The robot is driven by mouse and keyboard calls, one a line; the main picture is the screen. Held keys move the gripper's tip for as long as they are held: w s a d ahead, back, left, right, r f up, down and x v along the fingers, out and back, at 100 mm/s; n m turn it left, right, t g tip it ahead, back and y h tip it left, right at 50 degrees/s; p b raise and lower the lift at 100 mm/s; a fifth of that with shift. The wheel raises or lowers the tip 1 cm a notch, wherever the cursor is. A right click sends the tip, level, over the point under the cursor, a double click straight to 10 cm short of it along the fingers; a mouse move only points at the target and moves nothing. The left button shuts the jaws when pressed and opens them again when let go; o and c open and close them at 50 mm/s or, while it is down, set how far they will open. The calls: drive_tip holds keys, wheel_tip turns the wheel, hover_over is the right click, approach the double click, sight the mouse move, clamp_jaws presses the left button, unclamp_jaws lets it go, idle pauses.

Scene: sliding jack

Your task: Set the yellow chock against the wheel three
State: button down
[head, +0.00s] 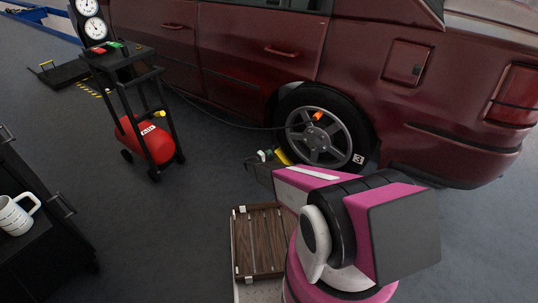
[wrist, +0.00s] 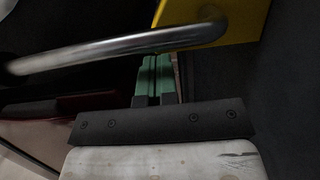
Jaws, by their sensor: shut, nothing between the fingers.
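Wheel three (head: 318,128) is the car's wheel with a grey rim, a black tyre and a tag marked 3. The yellow chock (head: 283,157) stands on the floor at the lower left of this tyre, partly hidden by my arm; I cannot tell whether it touches the tyre. In the wrist view its yellow body (wrist: 236,18) shows at the top, with a metal bar handle (wrist: 120,47) running left from it. My gripper (wrist: 157,60) has green fingers, shut and empty, their tips close to the handle. In the head view my gripper (head: 265,155) is beside the chock.
The dark red car (head: 235,55) fills the back. A black trolley with a red tank (head: 148,140) stands at the left, its hose running to the wheel. A cart with a white mug (head: 17,215) is lower left.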

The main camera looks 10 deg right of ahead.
sight(279, 156)
drive_tip(key=shift+s+d, duration=0.15)
drive_tip(key=shift+d, duration=0.45)
drive_tip(key=shift+s+d, duration=0.15)
drive_tip(key=shift+d, duration=0.45)
